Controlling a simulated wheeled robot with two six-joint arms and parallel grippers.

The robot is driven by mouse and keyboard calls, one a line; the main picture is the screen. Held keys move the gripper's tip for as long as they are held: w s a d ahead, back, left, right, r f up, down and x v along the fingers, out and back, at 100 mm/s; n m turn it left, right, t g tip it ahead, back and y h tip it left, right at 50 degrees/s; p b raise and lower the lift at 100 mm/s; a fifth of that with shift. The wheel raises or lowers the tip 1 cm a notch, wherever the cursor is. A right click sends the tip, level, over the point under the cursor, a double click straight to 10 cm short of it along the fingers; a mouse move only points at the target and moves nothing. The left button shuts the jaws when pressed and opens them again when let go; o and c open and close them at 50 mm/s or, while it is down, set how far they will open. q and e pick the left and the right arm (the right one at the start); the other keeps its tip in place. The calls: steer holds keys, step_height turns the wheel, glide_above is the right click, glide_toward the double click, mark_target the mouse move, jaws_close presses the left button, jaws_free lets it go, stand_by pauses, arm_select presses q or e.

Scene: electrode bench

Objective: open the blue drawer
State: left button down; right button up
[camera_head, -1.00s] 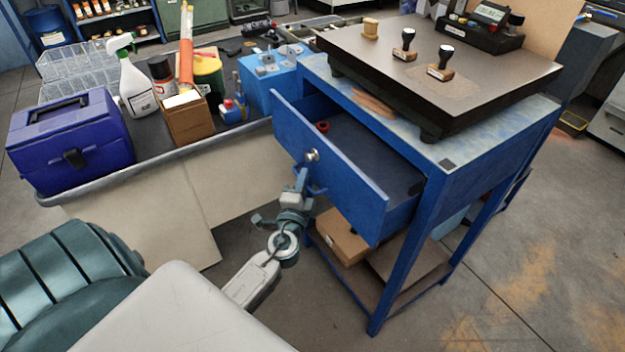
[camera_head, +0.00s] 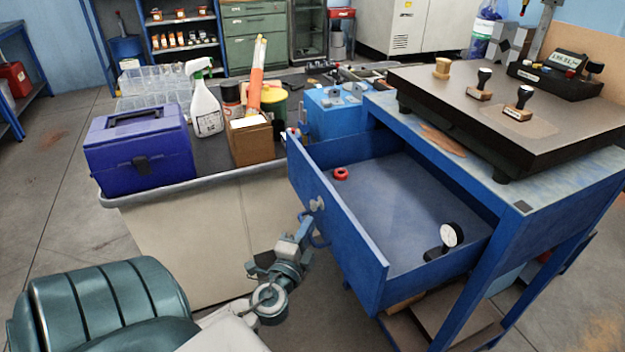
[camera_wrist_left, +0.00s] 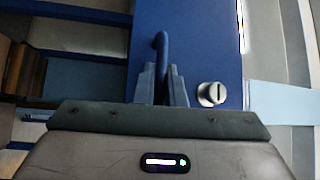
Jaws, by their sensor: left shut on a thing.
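The blue drawer (camera_head: 342,240) stands pulled well out of the blue bench (camera_head: 470,180), and its inside shows. A red ring (camera_head: 340,174) and a round dial gauge (camera_head: 450,236) lie in it. My left gripper (camera_head: 304,232) is at the drawer's front face, shut on the blue drawer handle (camera_head: 319,241). In the left wrist view the fingers (camera_wrist_left: 163,85) close around the handle (camera_wrist_left: 161,48), beside the round silver lock (camera_wrist_left: 211,94). The lock also shows on the drawer front in the head view (camera_head: 316,204). My right gripper is not in view.
A dark slab (camera_head: 510,110) with several stamps stands on the bench top. To the left, a grey-rimmed table (camera_head: 225,182) holds a purple toolbox (camera_head: 139,147), a spray bottle (camera_head: 205,105) and a cardboard box (camera_head: 250,142).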

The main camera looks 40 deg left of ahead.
arm_select(q)
steer(key=shift+s+a+f, duration=0.1)
steer(key=shift+s, duration=0.1)
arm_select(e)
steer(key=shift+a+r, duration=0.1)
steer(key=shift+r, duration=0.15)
arm_select(q)
steer(key=c, duration=1.5)
jaws_free()
